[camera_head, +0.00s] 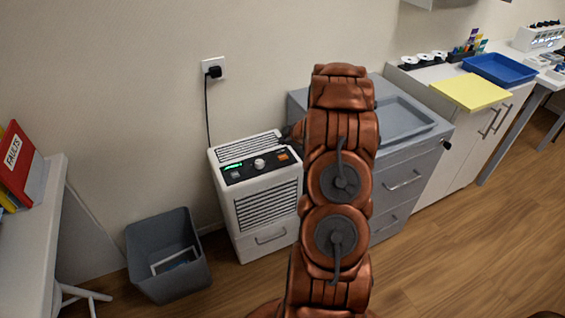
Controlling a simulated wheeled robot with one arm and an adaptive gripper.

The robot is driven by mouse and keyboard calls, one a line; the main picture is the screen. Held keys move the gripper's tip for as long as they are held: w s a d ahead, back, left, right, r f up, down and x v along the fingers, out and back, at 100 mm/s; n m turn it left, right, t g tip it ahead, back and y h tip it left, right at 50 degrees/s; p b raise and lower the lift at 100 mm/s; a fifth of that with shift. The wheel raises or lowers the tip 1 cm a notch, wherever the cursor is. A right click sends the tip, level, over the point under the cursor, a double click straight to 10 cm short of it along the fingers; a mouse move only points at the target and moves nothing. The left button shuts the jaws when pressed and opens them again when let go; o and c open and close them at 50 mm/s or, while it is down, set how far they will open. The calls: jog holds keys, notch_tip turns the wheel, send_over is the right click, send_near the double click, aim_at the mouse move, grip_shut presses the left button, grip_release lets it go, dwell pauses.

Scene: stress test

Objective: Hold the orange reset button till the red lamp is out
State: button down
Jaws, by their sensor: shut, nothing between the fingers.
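A white appliance (268,208) with slotted grilles stands on the floor against the wall. Its black top panel (246,170) carries a pale round knob (259,164), a lit green strip (233,166) at the left and the orange button (283,157) at the right. I cannot make out a red lamp on the panel. My gripper (287,132) shows as a small dark end beside my copper-coloured arm, just behind and above the panel's right end. It is shut and empty, apart from the orange button in the picture. Most of it is hidden by my arm.
A black plug (214,72) in a wall socket feeds a cord down behind the appliance. A grey bin (168,262) stands to its left. A grey drawer cabinet (403,185) with a tray (402,118) stands close on the right, partly behind my arm. Floor is clear at front right.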

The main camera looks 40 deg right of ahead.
aim_at(284, 158)
notch_tip(284, 158, down, 4)
jog(key=b, duration=0.3)
jog(key=shift+f, duration=0.4)
jog(key=shift+f, duration=0.1)
dwell(1.0)
jog(key=shift+f, duration=0.3)
jog(key=shift+f+b, duration=0.4)
dwell(2.0)
jog(key=shift+r, duration=0.1)
dwell(1.2)
jog(key=shift+r+p, duration=0.75)
jog(key=shift+p, duration=0.25)
jog(key=shift+r, duration=0.1)
notch_tip(284, 158, up, 5)
jog(key=p, duration=0.5)
